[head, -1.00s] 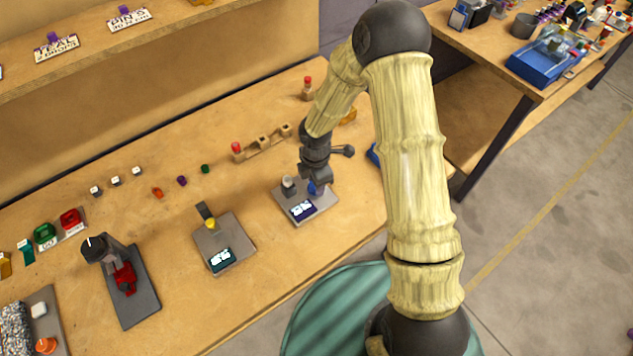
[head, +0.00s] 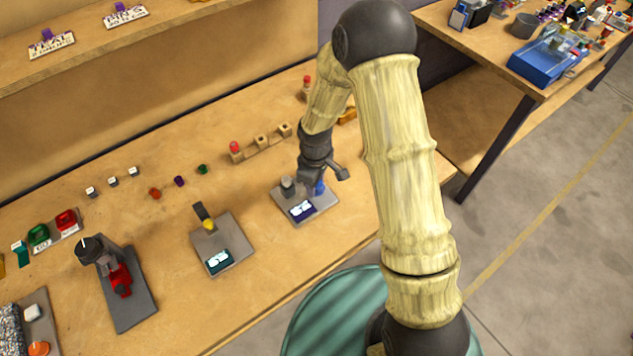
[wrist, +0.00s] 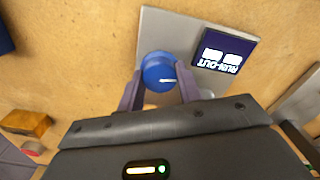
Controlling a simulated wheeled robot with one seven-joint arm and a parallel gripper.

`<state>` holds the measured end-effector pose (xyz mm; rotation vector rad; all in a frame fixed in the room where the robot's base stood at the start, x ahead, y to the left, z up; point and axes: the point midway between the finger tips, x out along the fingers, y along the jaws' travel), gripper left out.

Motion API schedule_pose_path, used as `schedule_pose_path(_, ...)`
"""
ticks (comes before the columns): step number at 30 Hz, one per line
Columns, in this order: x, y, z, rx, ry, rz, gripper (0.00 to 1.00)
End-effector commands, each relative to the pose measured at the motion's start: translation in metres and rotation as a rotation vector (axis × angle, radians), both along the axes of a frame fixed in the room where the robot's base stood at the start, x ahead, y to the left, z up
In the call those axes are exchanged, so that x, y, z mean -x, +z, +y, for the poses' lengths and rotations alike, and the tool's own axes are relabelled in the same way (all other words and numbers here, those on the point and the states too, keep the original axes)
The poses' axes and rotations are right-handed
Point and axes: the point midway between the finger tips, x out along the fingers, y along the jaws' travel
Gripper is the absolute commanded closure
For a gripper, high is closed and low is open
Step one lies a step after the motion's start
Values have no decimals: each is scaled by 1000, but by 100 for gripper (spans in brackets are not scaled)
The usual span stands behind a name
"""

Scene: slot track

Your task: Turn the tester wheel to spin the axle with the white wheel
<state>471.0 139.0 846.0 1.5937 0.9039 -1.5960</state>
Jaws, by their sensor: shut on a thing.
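The run-out tester is a grey plate (head: 325,214) with a dark "RUN-OUT" display (head: 301,210), a grey post (head: 287,186) and a blue tester wheel (head: 319,187). In the wrist view the blue wheel (wrist: 159,72) has a white mark on its top face. My gripper (wrist: 161,84) is closed around the wheel, one purple-grey finger on each side. In the head view my wrist stands over the tester and partly hides the wheel. I cannot make out an axle with a white wheel on the tester.
Left of the tester stands another grey plate (head: 238,252) with a yellow knob and a display. Farther left is a dark stand (head: 130,305) with a red part. Behind is a wooden holder (head: 262,147) with a red-topped piece. The bench front between the plates is clear.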

Motion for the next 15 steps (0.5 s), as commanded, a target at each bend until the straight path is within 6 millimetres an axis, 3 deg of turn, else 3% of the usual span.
schedule_pose_path(15,-4,3,2,-7,-490,-12,88)
